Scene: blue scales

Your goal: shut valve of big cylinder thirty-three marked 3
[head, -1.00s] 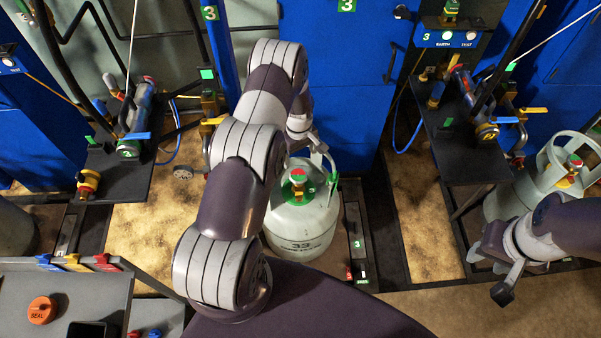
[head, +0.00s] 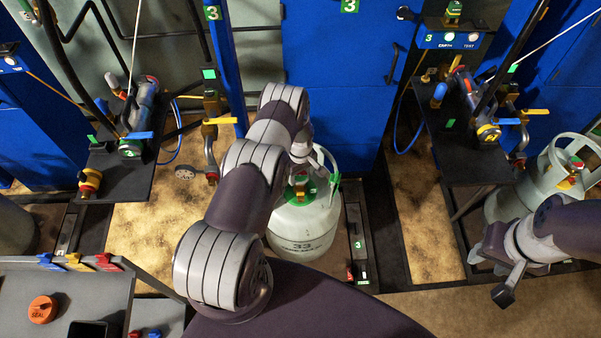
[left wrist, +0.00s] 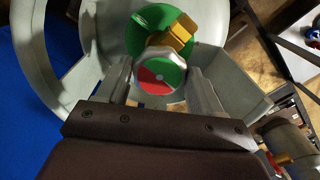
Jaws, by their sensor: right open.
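The big cylinder (head: 303,238) is pale grey with a dark 33 low on its front. It stands upright on the floor at the middle of the head view, partly behind my left arm. Its valve has a knob (left wrist: 160,76) with a red-and-green top, a brass body (left wrist: 176,38) and a green disc (left wrist: 148,22) in the left wrist view. My left gripper (left wrist: 161,80) has one finger on each side of the knob, very close to it. I cannot tell whether they touch it. My right gripper (head: 489,275) is open and empty at the lower right.
Another grey cylinder (head: 533,187) with a similar valve stands at right, near my right arm. Black shelves with pipework (head: 118,178) and (head: 465,155) flank the blue cabinet (head: 340,95). A grey bench (head: 85,290) with an orange seal disc (head: 42,310) is at lower left.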

